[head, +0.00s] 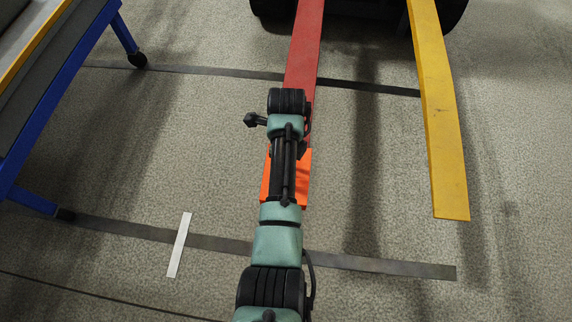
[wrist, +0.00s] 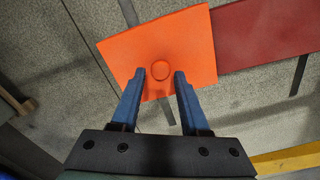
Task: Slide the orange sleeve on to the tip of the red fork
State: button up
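The red fork (head: 304,52) runs down from the top of the head view and passes behind my arm. The orange sleeve (head: 304,188) lies in line with it, partly hidden by my arm. In the wrist view the flat orange sleeve (wrist: 190,45) has a round orange knob (wrist: 160,69) on its face. Its right edge meets the red fork (wrist: 265,32); I cannot tell how far the fork reaches inside. My gripper (wrist: 160,75) has its two blue fingers apart, one on each side of the knob, with a visible gap to it. The gripper's tips are hidden in the head view.
A yellow fork (head: 440,120) extends parallel on the right. A blue-framed cart (head: 60,95) stands at the left. A white strip (head: 179,245) and dark bands mark the carpeted floor. Dark wheels (head: 440,12) show at the top. The floor between cart and red fork is clear.

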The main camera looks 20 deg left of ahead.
jog(key=shift+o, duration=1.3)
notch_tip(320, 180, up, 13)
jog(key=p, duration=0.4)
